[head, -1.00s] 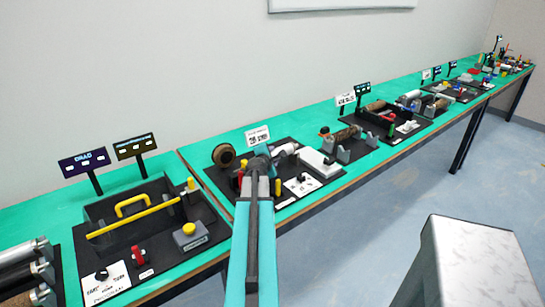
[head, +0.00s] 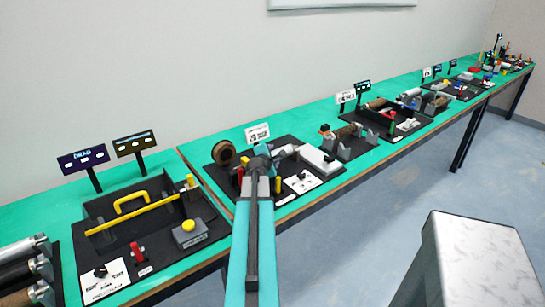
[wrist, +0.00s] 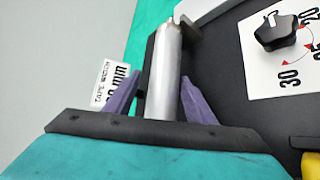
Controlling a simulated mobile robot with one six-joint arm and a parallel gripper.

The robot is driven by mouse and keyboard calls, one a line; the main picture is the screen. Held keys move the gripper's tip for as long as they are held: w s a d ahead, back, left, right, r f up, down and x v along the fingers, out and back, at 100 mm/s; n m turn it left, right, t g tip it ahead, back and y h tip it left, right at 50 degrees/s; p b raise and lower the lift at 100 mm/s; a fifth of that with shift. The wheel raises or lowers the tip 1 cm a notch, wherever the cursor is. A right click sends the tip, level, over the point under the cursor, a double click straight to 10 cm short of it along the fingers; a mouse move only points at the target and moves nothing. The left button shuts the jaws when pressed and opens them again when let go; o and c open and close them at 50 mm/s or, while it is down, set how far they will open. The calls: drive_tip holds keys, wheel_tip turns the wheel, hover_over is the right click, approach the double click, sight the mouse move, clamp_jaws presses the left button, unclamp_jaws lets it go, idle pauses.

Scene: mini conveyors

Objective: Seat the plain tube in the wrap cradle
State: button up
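A plain silver-grey tube (wrist: 163,75) runs lengthwise between my gripper's two purple fingers (wrist: 161,88) in the wrist view. The fingers stand apart, with a gap at the left of the tube; contact at the right is unclear. The tube's near end is hidden behind my gripper's black palm. In the head view, my gripper (head: 262,152) is low over the tape-wrap board, largely hidden by my arm. A pale tube (head: 286,150) shows just right of it. I cannot clearly identify the wrap cradle or tell whether the tube rests in it.
A brown tape roll (head: 224,154) stands left of my gripper. A white block (head: 318,162) and a dial card (head: 302,181) lie to the right; the black dial (wrist: 277,31) shows in the wrist view. A tray with a yellow handle (head: 132,203) occupies the neighbouring board.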

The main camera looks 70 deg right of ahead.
drive_tip(key=shift+o, duration=1.1)
drive_tip(key=shift+f, duration=0.1)
